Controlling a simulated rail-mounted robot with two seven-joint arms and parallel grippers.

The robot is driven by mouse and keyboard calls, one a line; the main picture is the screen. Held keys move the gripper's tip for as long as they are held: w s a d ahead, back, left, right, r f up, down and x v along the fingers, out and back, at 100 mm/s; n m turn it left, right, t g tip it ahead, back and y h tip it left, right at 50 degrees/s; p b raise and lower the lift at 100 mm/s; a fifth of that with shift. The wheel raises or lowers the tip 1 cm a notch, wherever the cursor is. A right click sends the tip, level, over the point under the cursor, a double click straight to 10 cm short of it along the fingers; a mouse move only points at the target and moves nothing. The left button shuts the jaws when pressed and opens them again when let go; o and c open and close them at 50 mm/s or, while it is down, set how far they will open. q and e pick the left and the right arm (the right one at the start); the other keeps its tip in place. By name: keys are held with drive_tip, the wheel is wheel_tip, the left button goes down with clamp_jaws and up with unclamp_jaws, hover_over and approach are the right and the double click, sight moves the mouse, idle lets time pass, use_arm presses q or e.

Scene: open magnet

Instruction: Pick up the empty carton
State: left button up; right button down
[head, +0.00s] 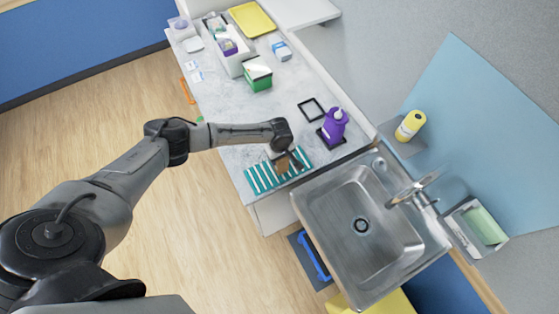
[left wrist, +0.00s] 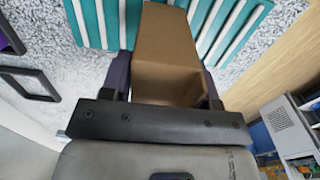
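The empty carton is a small brown box (head: 283,165) at the teal-and-white striped mat (head: 254,181), near the counter edge by the sink. In the left wrist view the carton (left wrist: 168,50) fills the space between my left gripper's (left wrist: 167,82) two dark fingers. One finger lies against each side, with no clear gap, so the gripper looks shut on it. In the head view the left gripper (head: 287,158) comes down over the carton and partly hides it. I cannot tell whether the carton touches the mat. My right gripper is not in view.
A purple bottle (head: 334,124) stands on a dark tray beside a black square frame (head: 311,109). A green box (head: 258,77), white bin (head: 232,63) and yellow tray (head: 252,19) are farther back. The steel sink (head: 325,205) adjoins the counter. The middle counter is mostly clear.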

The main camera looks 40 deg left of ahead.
use_arm(q)
drive_tip(key=c, duration=0.5)
drive_tip(key=shift+r, duration=0.15)
